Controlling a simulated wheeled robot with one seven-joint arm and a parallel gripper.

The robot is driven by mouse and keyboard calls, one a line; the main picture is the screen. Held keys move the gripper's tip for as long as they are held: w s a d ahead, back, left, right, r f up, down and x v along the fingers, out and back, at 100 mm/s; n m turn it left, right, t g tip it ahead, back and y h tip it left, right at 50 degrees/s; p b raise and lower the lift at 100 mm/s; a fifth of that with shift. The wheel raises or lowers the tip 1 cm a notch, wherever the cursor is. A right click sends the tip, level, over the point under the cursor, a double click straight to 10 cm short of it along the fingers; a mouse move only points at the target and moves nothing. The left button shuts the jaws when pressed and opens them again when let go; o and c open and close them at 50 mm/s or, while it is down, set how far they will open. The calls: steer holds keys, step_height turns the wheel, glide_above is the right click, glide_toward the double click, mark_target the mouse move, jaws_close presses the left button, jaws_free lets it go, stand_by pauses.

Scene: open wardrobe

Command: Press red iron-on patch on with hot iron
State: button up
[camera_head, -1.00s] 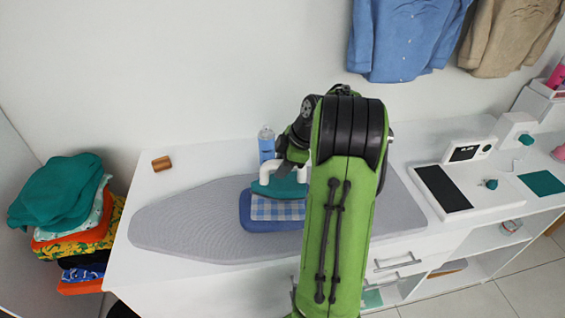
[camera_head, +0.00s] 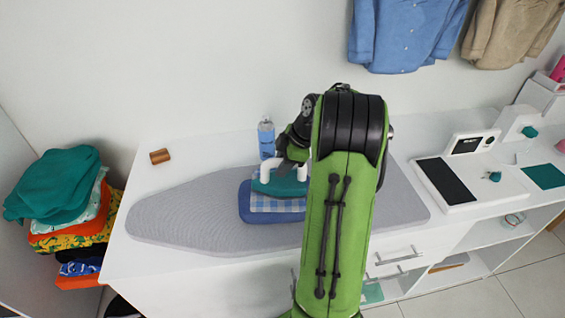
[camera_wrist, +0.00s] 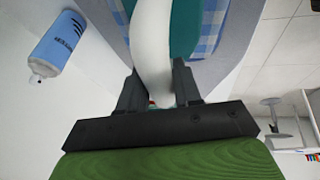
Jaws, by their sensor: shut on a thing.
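My gripper (camera_wrist: 155,88) is shut on the white handle of the iron (camera_wrist: 152,40); in the head view my arm hides most of the grip. The iron (camera_head: 275,186) has a teal body and sits over a blue-and-white checked cloth (camera_head: 275,204) on a folded blue garment (camera_head: 258,217). I cannot tell whether its sole touches the cloth. The red patch is not visible; a small reddish spot shows between the fingers in the wrist view, too small to identify.
The grey ironing board (camera_head: 180,222) lies on a white counter. A blue spray bottle (camera_head: 266,139) stands behind the garment, also seen in the wrist view (camera_wrist: 58,44). A wooden block (camera_head: 160,156) is at back left. A white station with a dark pad (camera_head: 445,184) is at right. Folded clothes (camera_head: 60,190) are stacked left.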

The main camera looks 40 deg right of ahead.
steer(key=shift+s+f+b, duration=0.1)
steer(key=shift+f+b, duration=0.35)
steer(key=shift+f, duration=0.1)
stand_by(2.6)
stand_by(1.4)
steer(key=shift+r+p, duration=0.75)
steer(key=shift+r, duration=0.15)
step_height(320, 180, up, 7)
steer(key=p, duration=0.5)
steer(key=shift+f, duration=0.2)
